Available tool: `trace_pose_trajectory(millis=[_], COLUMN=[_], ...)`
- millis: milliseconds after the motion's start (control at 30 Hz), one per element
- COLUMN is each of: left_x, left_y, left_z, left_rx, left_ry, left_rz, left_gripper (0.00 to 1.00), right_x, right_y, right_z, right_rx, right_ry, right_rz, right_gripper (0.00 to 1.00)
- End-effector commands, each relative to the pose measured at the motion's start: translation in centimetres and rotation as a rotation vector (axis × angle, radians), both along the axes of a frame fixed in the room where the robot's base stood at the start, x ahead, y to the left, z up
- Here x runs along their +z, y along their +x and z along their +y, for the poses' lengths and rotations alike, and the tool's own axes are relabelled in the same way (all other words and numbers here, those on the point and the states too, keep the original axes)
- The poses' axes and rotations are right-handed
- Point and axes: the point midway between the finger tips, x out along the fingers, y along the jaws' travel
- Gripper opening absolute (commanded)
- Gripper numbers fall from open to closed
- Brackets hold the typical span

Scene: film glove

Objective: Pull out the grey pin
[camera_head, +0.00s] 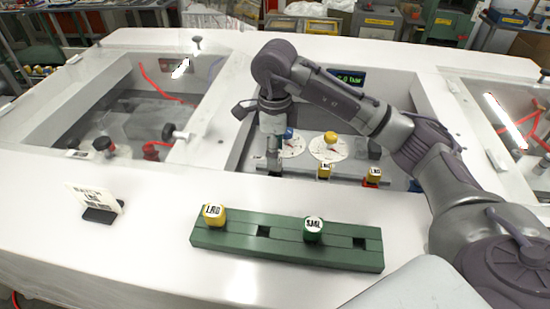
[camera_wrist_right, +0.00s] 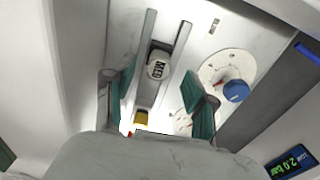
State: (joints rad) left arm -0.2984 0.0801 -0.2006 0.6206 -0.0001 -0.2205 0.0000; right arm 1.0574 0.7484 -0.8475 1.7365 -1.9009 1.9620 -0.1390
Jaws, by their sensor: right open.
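The grey pin (camera_wrist_right: 158,64) shows in the right wrist view with a round pale cap and dark lettering. It sits between two grey rails on the white panel. My right gripper (camera_wrist_right: 157,84) is open, its two green-padded fingers spread on either side of the line to the pin, which lies beyond the fingertips; contact is not visible. In the head view my right gripper (camera_head: 273,160) points down into the middle bay, and I cannot make out the grey pin there, probably hidden by the gripper. My left gripper is not in view.
A yellow pin (camera_head: 324,171) and a red pin (camera_head: 372,176) stand right of the gripper. Blue (camera_head: 289,134) and yellow (camera_head: 330,137) knobs sit on white dials behind. A green rack (camera_head: 285,249) in front holds yellow and green pins, with two empty slots. Bay walls surround the gripper.

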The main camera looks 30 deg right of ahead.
Motion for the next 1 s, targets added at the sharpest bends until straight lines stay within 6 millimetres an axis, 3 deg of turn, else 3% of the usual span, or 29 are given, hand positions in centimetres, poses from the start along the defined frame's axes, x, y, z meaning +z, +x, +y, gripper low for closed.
trace_pose_trajectory(millis=[100, 300, 667, 1000], left_x=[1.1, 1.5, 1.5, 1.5], left_y=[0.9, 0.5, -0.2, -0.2], left_z=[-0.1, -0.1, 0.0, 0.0], left_rx=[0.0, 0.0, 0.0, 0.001], left_ry=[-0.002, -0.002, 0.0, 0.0], left_rz=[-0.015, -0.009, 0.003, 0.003], left_gripper=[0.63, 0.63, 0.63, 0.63], right_x=[-1.6, -3.6, -4.1, -4.1], right_y=[-0.1, 0.0, 0.0, 0.0], right_z=[-0.1, -0.1, -0.1, -0.1], right_rx=[-0.002, -0.001, 0.0, -0.001], right_ry=[-0.001, -0.002, -0.001, -0.001], right_rz=[0.003, 0.0, -0.002, -0.002], right_gripper=[0.56, 0.56, 0.56, 0.0])
